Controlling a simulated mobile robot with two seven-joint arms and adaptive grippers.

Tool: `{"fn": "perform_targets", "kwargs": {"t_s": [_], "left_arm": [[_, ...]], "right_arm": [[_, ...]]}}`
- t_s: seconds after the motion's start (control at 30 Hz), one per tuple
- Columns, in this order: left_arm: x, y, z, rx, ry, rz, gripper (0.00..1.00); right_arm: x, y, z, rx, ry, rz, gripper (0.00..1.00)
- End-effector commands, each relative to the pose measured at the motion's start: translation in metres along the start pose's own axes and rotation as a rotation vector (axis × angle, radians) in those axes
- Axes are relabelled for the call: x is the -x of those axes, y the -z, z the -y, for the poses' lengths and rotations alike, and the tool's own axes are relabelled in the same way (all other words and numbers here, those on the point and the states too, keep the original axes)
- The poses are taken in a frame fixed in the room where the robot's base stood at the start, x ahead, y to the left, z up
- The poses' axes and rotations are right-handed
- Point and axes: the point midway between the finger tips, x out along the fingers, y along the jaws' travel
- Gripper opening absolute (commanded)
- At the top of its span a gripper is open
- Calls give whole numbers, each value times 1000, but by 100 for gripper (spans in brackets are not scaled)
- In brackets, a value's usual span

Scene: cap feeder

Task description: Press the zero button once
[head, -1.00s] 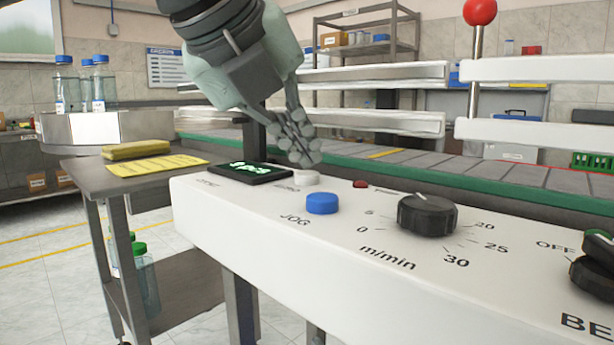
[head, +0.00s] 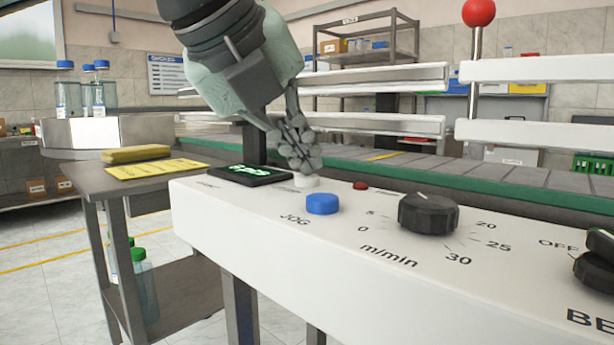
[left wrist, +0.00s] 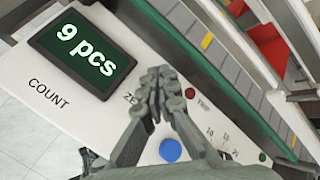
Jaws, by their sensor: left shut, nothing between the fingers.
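The white zero button (head: 306,182) sits on top of the white control panel (head: 350,262), just right of the counter display. My left gripper (head: 303,158) points down at it with closed, empty fingers. The fingertips are over the button, at or very near its top; I cannot tell whether they touch. In the left wrist view my left gripper (left wrist: 160,90) covers the button, and only the letters "ZE" of its label show. My right gripper is not in view.
A blue jog button (head: 323,204), a small red button (head: 360,186) and a black speed knob (head: 428,213) sit close by on the panel. The green-edged conveyor (head: 455,181) runs behind it. A side table (head: 130,182) with a yellow cloth stands left.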

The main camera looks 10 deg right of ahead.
Motion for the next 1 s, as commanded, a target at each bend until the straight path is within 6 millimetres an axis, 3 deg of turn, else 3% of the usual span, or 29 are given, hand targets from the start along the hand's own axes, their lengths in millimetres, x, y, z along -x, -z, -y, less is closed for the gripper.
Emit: {"fn": "perform_targets", "kwargs": {"t_s": [0.73,1.0], "left_arm": [[-3,3,-2,0,-1,-3,0],[4,-3,4,1,-1,-2,0]], "right_arm": [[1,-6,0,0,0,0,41],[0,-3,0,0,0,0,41]]}}
